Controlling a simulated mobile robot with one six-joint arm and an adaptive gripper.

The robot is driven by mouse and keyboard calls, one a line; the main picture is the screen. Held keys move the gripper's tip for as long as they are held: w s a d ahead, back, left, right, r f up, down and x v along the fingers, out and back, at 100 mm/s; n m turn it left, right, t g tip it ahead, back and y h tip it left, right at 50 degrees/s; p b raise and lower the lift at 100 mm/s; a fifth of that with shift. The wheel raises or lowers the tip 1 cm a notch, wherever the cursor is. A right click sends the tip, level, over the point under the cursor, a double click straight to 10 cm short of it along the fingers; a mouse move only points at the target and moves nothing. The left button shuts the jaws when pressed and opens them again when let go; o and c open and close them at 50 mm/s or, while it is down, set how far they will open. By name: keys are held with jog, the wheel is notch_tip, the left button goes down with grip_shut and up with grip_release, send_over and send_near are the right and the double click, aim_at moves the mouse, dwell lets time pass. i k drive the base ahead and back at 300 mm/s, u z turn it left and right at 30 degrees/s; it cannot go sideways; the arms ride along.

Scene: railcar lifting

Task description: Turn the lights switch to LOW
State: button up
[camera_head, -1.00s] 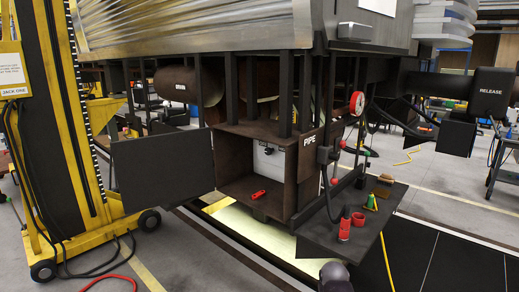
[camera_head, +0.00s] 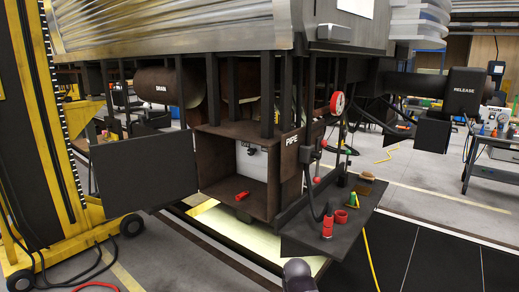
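I cannot make out a lights switch marked LOW in this view. An open brown equipment box (camera_head: 205,158) hangs under the railcar, with its dark door (camera_head: 145,172) swung out to the left. On its back wall is a pale panel (camera_head: 243,160) with small dark fittings, too small to read. A red item (camera_head: 243,196) lies on the box floor. My gripper does not show. A dark rounded part at the bottom edge seems to be part of my arm.
A dark shelf (camera_head: 300,240) right of the box bears a red bottle (camera_head: 327,227) and other small items. A red-rimmed gauge (camera_head: 338,103) is above it. A yellow jack (camera_head: 65,252) stands at left, with cables on the floor. A bench (camera_head: 495,158) stands at far right.

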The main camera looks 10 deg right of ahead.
aim_at(251, 151)
jog(key=i, duration=1)
